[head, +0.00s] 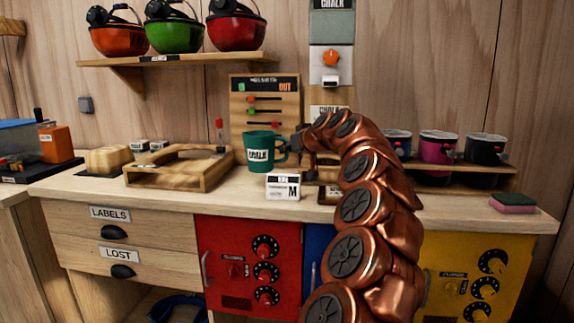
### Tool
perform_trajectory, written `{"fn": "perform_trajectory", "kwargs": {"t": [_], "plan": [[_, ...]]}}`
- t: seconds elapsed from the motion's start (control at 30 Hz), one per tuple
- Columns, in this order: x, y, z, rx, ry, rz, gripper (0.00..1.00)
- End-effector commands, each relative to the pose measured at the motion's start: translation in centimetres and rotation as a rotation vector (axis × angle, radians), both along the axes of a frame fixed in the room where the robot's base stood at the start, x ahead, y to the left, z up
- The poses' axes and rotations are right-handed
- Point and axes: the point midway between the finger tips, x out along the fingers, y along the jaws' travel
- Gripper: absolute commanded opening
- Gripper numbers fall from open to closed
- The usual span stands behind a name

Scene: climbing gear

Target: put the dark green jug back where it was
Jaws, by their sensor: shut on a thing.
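The dark green jug (260,152), with a white CHALK label on its front, is upright over the counter, left of the middle of the head view. My gripper (295,144) reaches it from the right and is shut on it at its handle side. The fingertips are small and partly hidden behind the handle and my copper arm. I cannot tell whether the jug's base touches the counter. A white box marked M (283,187) stands in front of it and to its right.
A wooden tray (150,180) lies left of the jug. Chalk pots, including a magenta one (438,148), sit in a rack on the right. A sponge (513,202) lies at the right end.

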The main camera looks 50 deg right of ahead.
Motion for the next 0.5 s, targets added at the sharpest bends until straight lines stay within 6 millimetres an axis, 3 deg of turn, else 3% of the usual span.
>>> {"fn": "perform_trajectory", "kwargs": {"t": [0.5], "plan": [[-0.1,0.0,-3.9,0.001,-0.002,-0.001,0.0]]}}
